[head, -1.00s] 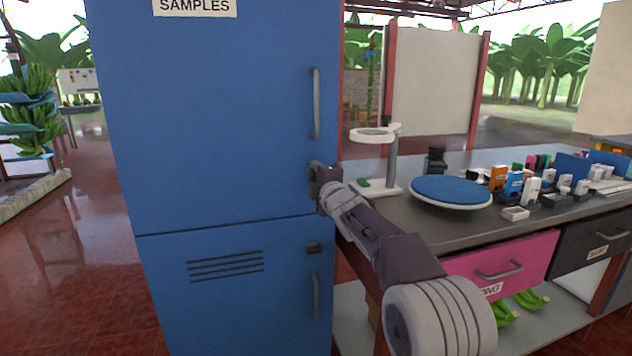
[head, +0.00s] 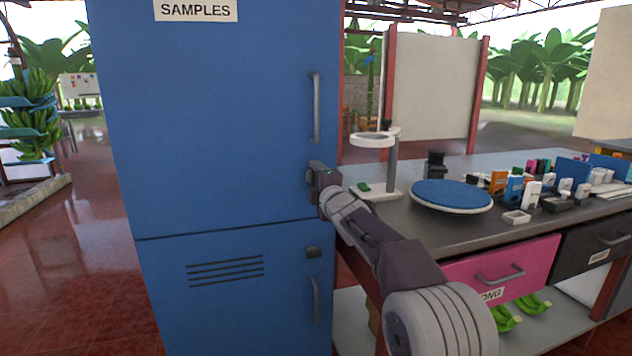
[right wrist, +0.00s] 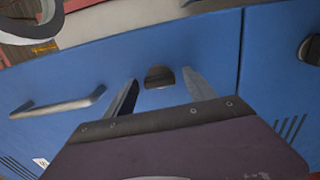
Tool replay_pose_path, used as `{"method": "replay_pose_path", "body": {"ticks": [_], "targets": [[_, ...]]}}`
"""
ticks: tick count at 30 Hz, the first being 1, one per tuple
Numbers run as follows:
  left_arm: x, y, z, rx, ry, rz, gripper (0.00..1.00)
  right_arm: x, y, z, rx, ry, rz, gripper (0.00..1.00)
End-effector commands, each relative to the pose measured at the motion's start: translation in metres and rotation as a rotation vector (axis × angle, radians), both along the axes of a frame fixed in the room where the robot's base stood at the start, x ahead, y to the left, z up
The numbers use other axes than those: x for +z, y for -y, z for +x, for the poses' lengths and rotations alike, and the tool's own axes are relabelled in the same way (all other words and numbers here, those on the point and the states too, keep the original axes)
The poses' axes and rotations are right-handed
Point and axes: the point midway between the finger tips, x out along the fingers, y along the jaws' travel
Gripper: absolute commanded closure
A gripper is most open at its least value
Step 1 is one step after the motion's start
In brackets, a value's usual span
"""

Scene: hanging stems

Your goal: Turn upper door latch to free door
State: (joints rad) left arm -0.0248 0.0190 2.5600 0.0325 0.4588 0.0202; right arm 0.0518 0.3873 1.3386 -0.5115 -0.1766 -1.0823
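The tall blue cabinet has an upper door (head: 230,110) that looks closed. The dark, rounded upper latch (right wrist: 158,76) sits on that door and shows in the right wrist view. My right gripper (right wrist: 160,77) is open, with one finger on each side of the latch. I see blue between each finger and the latch; whether the fingertips touch the door I cannot tell. In the head view my right gripper (head: 313,182) is at the door's right edge and mostly hides the latch. My left gripper is not in view.
The upper door handle (head: 316,108) is above my right gripper. A lower latch (head: 313,252) and lower handle (head: 315,300) are on the lower door. A bench (head: 400,208) with a ring stand (head: 390,165) and blue turntable (head: 452,195) stands close on the right.

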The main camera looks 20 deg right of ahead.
Motion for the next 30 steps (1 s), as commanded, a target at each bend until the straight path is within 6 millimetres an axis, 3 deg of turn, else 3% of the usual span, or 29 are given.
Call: {"method": "replay_pose_path", "body": {"ticks": [5,18,30], "targets": [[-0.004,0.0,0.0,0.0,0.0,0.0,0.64,0.0,0.0,-0.007,0.0,0.001,0.001,0.36],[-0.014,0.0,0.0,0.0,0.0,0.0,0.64,0.0,0.003,-0.085,-0.001,0.001,0.0,0.36],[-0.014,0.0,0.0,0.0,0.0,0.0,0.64,0.001,-0.002,-0.091,0.01,0.002,0.0,0.36]]}}
